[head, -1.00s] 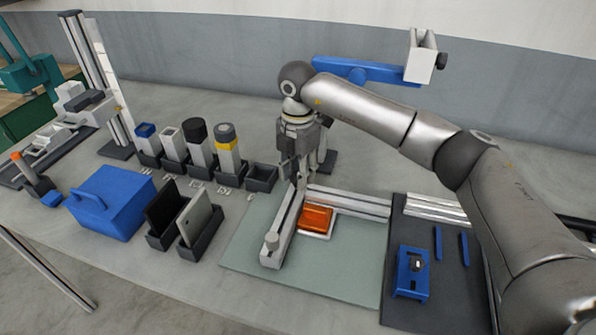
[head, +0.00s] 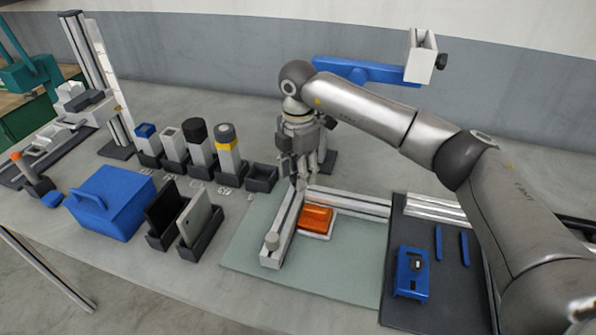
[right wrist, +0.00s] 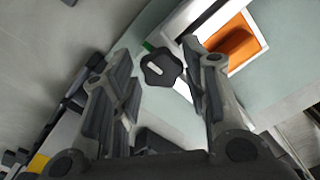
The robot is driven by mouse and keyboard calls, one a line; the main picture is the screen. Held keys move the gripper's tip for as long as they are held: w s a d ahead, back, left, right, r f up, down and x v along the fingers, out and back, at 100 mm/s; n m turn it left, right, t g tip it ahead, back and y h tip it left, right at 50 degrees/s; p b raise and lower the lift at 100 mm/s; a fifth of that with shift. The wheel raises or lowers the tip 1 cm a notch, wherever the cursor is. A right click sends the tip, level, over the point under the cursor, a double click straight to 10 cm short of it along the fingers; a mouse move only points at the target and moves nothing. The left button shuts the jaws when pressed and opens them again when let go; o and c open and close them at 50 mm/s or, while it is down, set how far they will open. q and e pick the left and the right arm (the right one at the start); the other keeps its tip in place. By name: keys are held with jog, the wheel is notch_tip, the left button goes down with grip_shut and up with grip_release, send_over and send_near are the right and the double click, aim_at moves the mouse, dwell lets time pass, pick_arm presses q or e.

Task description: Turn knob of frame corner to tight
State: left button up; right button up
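The frame is an L of two pale bars, the left bar (head: 284,226) and the back bar (head: 350,201), lying on a grey-green mat (head: 345,262). The knob (right wrist: 161,68) is dark and lobed with a white mark, and shows between my fingers in the right wrist view. My right gripper (head: 299,180) points down over the frame corner, which it largely hides in the head view. In the right wrist view the right gripper (right wrist: 162,58) is open, with a finger on each side of the knob and visible gaps. My left gripper is not in view.
An orange block (head: 316,217) lies inside the L, close to the corner. An empty dark bin (head: 262,177) and several holders stand left of the gripper. A dark tray (head: 384,305) with a blue part (head: 411,272) lies at right. The mat's front is clear.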

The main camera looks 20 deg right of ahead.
jog(key=shift+o, duration=0.9)
jog(key=shift+r, duration=0.1)
notch_tip(320, 180, up, 12)
